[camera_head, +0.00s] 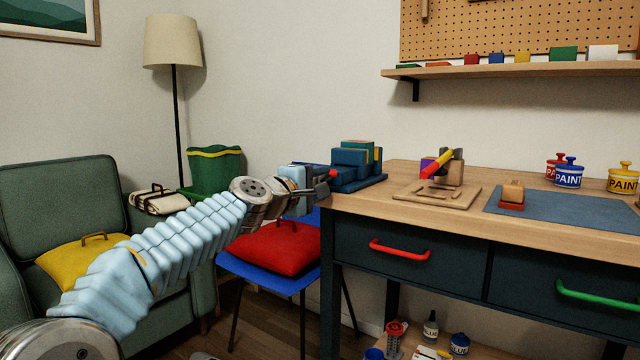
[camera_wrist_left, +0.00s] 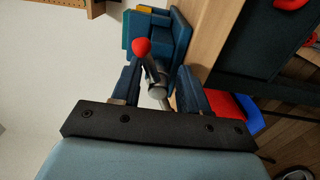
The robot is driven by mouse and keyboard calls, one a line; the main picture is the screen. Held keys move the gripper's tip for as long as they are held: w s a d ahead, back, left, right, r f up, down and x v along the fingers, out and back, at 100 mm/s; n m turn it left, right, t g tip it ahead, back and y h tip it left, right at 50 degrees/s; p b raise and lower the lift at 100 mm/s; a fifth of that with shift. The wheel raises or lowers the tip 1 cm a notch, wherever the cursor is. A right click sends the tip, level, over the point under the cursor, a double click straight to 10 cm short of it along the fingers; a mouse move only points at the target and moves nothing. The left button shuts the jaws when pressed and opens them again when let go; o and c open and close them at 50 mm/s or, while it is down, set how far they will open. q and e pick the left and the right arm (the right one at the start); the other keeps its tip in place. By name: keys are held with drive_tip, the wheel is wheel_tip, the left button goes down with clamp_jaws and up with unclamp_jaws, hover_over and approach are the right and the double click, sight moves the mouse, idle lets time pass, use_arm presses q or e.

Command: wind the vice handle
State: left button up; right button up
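The blue vice (camera_head: 352,165) stands at the left end of the wooden workbench, and it also shows at the top of the left wrist view (camera_wrist_left: 180,40). Its grey crank handle ends in a red knob (camera_head: 333,173), which shows larger in the left wrist view (camera_wrist_left: 141,47). My left gripper (camera_head: 318,188) is at the vice's left side. In the left wrist view its two dark blue fingers (camera_wrist_left: 158,85) are spread apart, with the grey crank between them. I cannot tell whether either finger touches it. My right gripper is not in view.
The workbench (camera_head: 450,222) also bears a wooden board with a small fixture, a blue mat (camera_head: 570,208) and paint pots (camera_head: 568,175). A red drawer handle (camera_head: 400,250) sticks out in front. A blue chair with a red cushion (camera_head: 277,248) stands below my left arm.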

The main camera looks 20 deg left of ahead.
use_arm(q)
drive_tip(key=shift+d+f, duration=0.1)
drive_tip(key=shift+d, duration=0.05)
drive_tip(key=b+v, duration=0.4)
drive_tip(key=v, duration=1.2)
drive_tip(key=shift+b, duration=0.3)
idle(0.4)
drive_tip(key=v, duration=1.3)
drive_tip(key=shift+s, duration=0.35)
